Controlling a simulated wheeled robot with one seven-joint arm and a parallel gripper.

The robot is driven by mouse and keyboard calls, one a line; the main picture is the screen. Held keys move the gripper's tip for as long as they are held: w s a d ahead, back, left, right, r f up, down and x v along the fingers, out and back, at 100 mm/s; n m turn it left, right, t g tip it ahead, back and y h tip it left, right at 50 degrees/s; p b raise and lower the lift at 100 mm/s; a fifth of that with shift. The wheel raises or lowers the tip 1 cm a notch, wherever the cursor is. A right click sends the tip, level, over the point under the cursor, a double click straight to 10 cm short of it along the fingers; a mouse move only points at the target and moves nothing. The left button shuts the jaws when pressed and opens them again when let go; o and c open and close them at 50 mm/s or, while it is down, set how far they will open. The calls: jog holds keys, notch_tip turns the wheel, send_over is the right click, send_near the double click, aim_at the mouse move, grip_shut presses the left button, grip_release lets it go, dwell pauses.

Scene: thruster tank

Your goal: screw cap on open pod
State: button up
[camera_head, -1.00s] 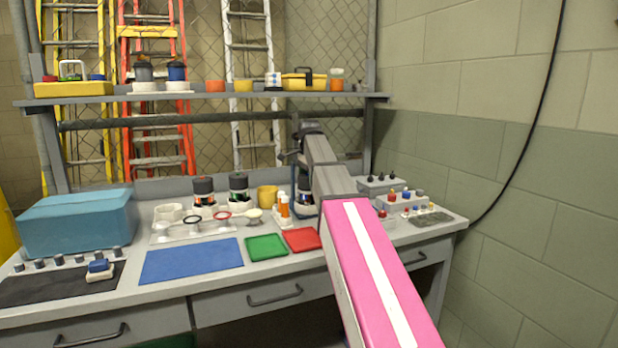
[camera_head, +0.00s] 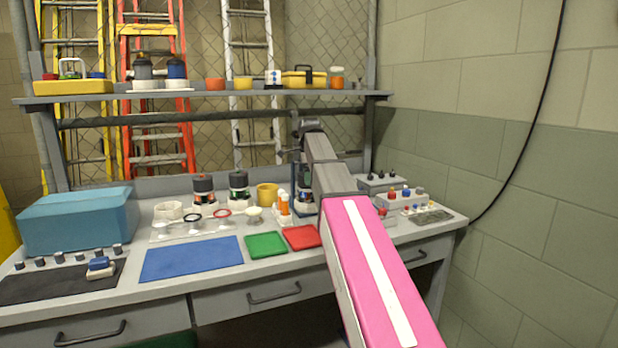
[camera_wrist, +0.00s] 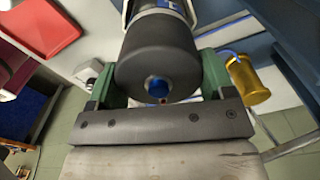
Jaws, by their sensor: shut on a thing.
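In the wrist view, my gripper (camera_wrist: 162,80) has its two green fingers closed on either side of a dark grey cylindrical cap (camera_wrist: 152,58) with a blue centre on its near face. Directly beyond the cap is a lighter grey and blue-marked body (camera_wrist: 160,6), apparently the pod. The cap is in line with it, but I cannot tell whether the threads are engaged. In the head view, a dark pod (camera_head: 305,197) stands at the back of the bench behind the orange bottles, partly hidden by my arm.
Two dark-capped pods (camera_head: 204,190) (camera_head: 239,186) and a yellow cup (camera_head: 267,194) stand left of my arm. Orange bottles (camera_head: 284,205) are close by. Red (camera_head: 301,237) and green (camera_head: 265,245) trays lie in front. Control boxes (camera_head: 400,203) are on the right. A shelf (camera_head: 215,93) runs above.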

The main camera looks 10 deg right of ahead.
jog(key=m, duration=0.6)
jog(key=shift+w+m, duration=0.1)
jog(key=shift+m, duration=0.2)
jog(key=m, duration=0.7)
jog(key=o, duration=0.8)
jog(key=shift+d, duration=0.1)
jog(key=shift+o, duration=0.2)
